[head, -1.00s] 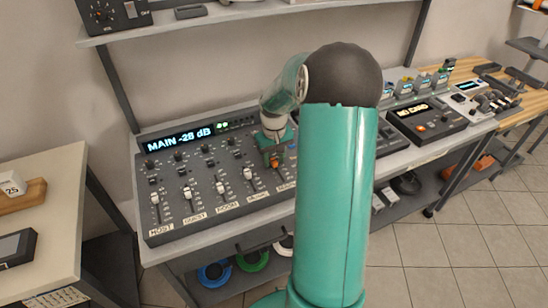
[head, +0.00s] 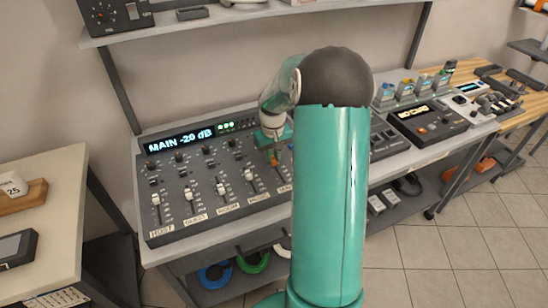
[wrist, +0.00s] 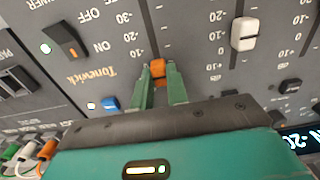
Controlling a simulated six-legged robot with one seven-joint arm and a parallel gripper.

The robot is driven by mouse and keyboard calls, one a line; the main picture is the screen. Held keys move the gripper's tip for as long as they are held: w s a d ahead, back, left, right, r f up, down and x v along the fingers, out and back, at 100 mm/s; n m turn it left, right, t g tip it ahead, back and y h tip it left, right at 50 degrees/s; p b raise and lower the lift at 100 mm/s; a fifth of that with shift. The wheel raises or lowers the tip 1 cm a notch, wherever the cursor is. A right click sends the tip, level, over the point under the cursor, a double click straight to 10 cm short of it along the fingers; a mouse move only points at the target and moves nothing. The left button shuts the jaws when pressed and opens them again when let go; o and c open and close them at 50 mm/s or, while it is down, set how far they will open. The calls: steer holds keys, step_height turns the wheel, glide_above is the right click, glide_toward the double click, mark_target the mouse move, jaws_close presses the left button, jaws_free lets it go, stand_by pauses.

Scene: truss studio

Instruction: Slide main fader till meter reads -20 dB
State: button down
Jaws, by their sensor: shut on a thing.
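The mixer (head: 228,212) stands on the grey bench, with a row of faders on its sloped face. Its display (head: 180,140) reads "MAIN -20 dB". The main fader's orange cap (wrist: 157,68) shows in the wrist view between the two green fingers of my gripper (wrist: 159,80), which are shut on it. In the head view my gripper (head: 273,152) is at the right end of the fader row, with the orange cap just below it. My arm hides the mixer's right edge. The display is partly in the wrist view, upside down.
White-capped faders, such as the host fader (head: 156,201), stand left of the main fader. A recorder with a display (head: 427,118) stands further right. A shelf (head: 250,12) runs above the bench.

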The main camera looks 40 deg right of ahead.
mark_target(273, 159)
steer(key=c, duration=1.4)
jaws_free()
steer(key=shift+o, duration=0.2)
steer(key=shift+r, duration=0.1)
step_height(273, 159, up, 14)
